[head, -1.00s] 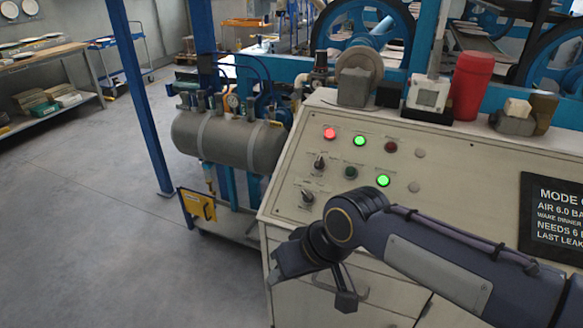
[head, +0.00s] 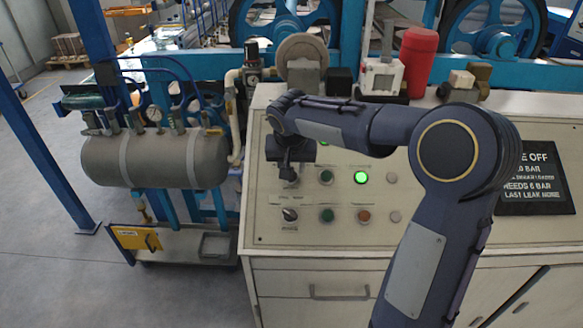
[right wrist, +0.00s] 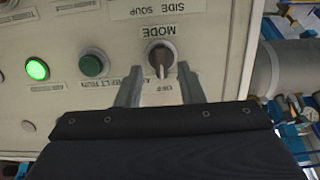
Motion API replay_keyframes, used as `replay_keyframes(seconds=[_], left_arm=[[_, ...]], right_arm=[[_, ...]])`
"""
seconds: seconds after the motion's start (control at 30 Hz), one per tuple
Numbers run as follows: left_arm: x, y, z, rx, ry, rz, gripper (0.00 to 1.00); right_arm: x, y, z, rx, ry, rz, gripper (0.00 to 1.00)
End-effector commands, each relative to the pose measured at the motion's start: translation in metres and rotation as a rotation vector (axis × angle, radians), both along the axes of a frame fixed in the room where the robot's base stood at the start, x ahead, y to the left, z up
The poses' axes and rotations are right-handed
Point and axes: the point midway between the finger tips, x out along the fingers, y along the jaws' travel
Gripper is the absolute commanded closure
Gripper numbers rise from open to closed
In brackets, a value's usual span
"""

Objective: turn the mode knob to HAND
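The mode knob (right wrist: 161,58) is a dark round selector with a pale bar handle, upside down in the right wrist view. The word MODE is beside it and OFF is on the side nearest my gripper. Its handle lies roughly in line with OFF. My right gripper (right wrist: 158,90) is open, with one finger on each side of the space in front of the knob. I cannot tell whether they touch it. In the head view my right gripper (head: 290,172) hides most of that knob. My left gripper is not in view.
A second knob (head: 290,214) sits below on the sloped control panel (head: 460,235). A lit green lamp (head: 361,177) and a dark green button (head: 326,177) are to the right. A black sign (head: 535,190) reads OFF. A grey tank (head: 155,160) stands at left.

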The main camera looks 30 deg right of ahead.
Motion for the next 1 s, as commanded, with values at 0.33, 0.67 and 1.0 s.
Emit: replay_keyframes(seconds=[0.33,0.67,1.0], left_arm=[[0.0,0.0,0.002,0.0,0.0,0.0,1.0],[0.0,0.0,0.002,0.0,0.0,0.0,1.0],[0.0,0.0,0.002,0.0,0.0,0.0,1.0]], right_arm=[[0.006,-0.004,-0.018,0.001,0.0,0.0,0.65],[0.006,-0.004,-0.017,0.001,0.0,0.0,0.92],[0.006,-0.003,-0.017,-0.005,0.003,0.013,1.0]])
